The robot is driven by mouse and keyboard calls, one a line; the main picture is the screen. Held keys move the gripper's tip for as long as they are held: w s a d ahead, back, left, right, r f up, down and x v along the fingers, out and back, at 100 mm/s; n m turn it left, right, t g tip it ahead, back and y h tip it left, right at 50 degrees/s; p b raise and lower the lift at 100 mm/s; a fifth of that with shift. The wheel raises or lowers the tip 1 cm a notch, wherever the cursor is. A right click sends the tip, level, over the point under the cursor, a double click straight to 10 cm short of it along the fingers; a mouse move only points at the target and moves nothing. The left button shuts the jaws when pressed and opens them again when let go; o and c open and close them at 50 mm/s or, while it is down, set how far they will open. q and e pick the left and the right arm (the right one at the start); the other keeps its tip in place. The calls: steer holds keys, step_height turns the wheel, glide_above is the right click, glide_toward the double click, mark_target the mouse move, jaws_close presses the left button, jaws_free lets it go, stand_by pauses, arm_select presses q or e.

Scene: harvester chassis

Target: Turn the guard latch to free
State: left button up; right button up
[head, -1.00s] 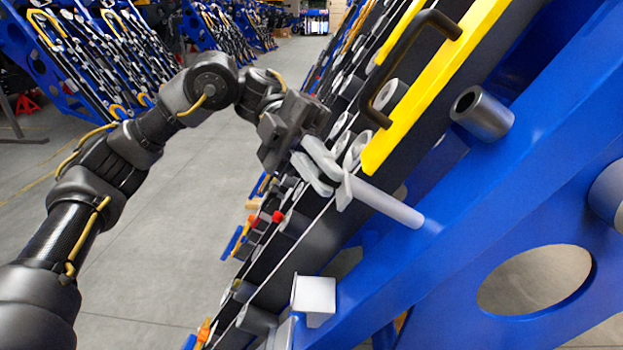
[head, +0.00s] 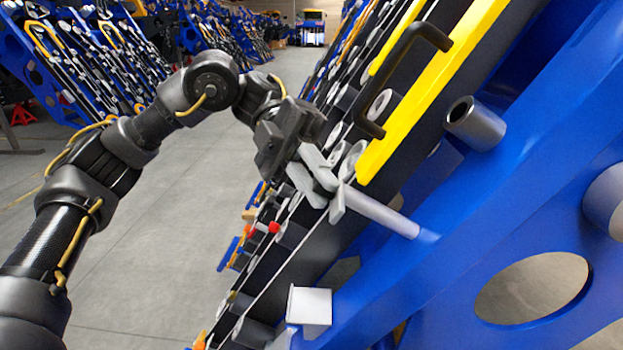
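The guard is a long yellow panel (head: 432,95) with a black handle (head: 376,92), on the sloping blue chassis. Just below its lower end a light grey rod (head: 382,213) sticks out of the chassis, with a small flat grey plate (head: 338,203), seemingly the latch, at its end. My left gripper (head: 332,196) comes in from the upper left. Its two pale fingers are apart, with a gap between them, and their tips are at the plate. I cannot tell whether they touch it. Part of the plate is hidden behind the fingertips. My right gripper is not in view.
A grey tube (head: 475,123) sticks out of the blue frame (head: 450,210) to the right. A white block (head: 310,306) sits lower down. Rollers line the dark rail beside my gripper. The grey floor (head: 165,240) to the left is clear; more blue chassis stand behind.

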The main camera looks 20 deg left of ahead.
arm_select(q)
steer(key=shift+f, duration=0.5)
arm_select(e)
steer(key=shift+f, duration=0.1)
arm_select(q)
steer(key=r+p+v, duration=0.1)
steer(key=p+v, duration=0.1)
steer(key=v, duration=0.9)
steer(key=shift+p, duration=0.35)
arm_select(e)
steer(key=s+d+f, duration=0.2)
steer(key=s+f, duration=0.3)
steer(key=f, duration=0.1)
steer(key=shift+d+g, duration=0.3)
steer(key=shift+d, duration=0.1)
arm_select(q)
steer(key=shift+d, duration=0.1)
